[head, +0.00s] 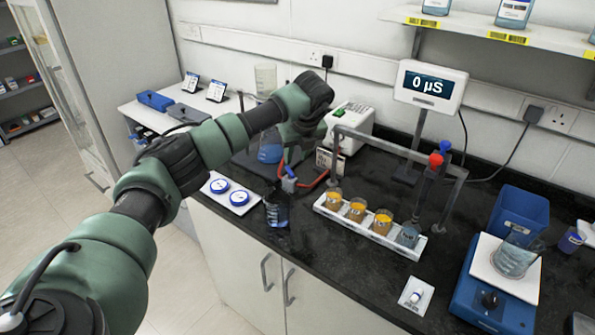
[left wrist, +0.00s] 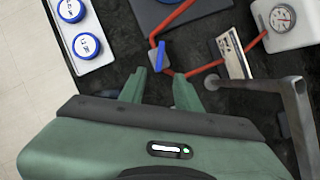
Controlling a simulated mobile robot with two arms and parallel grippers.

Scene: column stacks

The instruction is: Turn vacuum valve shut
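The vacuum valve (head: 289,182) is a small blue fitting on a red tube (head: 310,186) on the dark bench. My right gripper is not in view.
A white gauge unit (left wrist: 285,22) and a printed card (left wrist: 235,55) stand right of the valve. A blue-liquid flask (head: 270,152) is behind, a beaker (head: 277,211) in front.

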